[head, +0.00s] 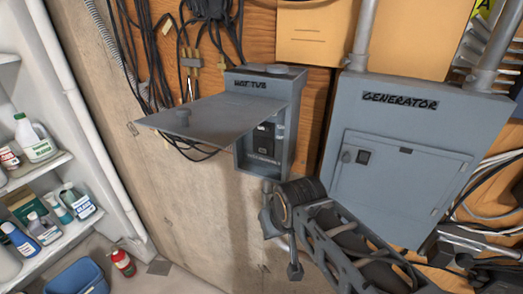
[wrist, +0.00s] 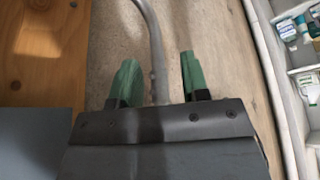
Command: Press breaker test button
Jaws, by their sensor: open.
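The grey HOT TUB box (head: 285,92) hangs on the wooden wall in the head view. Its door (head: 205,118) is swung open and sticks out toward the left. Inside, a black breaker (head: 263,138) shows, partly in shade; its test button is too small to make out. My arm's end is just below and right of the box in the head view, where the fingers cannot be made out. In the wrist view my gripper (wrist: 159,80) has its two green fingertips apart, with nothing held. A grey pipe runs behind the gap between them. The breaker does not show there.
The closed GENERATOR panel (head: 402,175) is right of the HOT TUB box, close to my arm. Shelves with bottles (head: 40,150) stand at the left. Cables hang above the open door. A blue bin (head: 78,278) and a red bottle (head: 122,262) are low at the left.

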